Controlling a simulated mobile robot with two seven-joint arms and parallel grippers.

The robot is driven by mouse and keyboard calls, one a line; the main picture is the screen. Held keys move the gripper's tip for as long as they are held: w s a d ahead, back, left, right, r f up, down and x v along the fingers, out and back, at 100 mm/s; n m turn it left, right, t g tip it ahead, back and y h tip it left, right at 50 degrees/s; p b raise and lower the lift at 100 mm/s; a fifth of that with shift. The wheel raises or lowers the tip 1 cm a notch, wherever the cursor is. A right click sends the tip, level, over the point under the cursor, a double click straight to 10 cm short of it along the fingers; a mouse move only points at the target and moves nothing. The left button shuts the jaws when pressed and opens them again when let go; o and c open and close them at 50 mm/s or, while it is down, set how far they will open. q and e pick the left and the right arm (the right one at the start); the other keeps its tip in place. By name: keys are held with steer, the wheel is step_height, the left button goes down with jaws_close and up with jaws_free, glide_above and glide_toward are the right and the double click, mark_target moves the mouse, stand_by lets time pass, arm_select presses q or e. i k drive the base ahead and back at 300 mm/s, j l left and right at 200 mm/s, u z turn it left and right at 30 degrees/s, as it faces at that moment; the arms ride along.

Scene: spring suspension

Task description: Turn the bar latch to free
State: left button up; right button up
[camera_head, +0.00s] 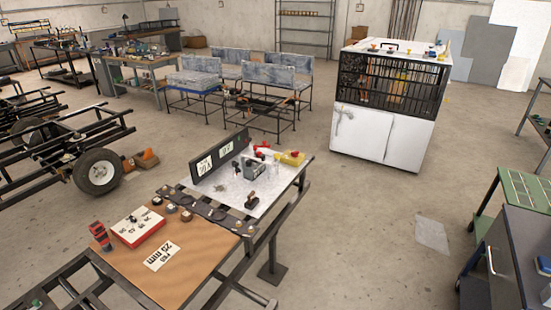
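A white cabinet (362,138) with a black mesh cage (387,85) on its upper half stands at the back right of centre. A pale handle-like piece (345,111) sits at the upper left of the cabinet's white front; it may be the bar latch, but it is too small to tell its form or which way it is turned. Yellow and orange parts show dimly behind the mesh. Neither of my grippers is in view.
A workbench (190,262) in front carries a red-and-white box (138,226), small tools and a black upright panel (219,154). A wheeled frame (60,145) stands left. A green-topped cart (525,190) is at right. Open floor (350,220) lies before the cabinet.

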mark_target(277, 156)
steer(key=u, duration=0.5)
steer(key=i+l+u, duration=0.45)
steer(key=l, duration=0.2)
steer(key=i+l+u, duration=0.25)
steer(key=i+l, duration=0.1)
steer(key=l, duration=0.25)
steer(key=i+l+u, duration=0.1)
steer(key=l, duration=0.65)
steer(key=i+u, duration=0.05)
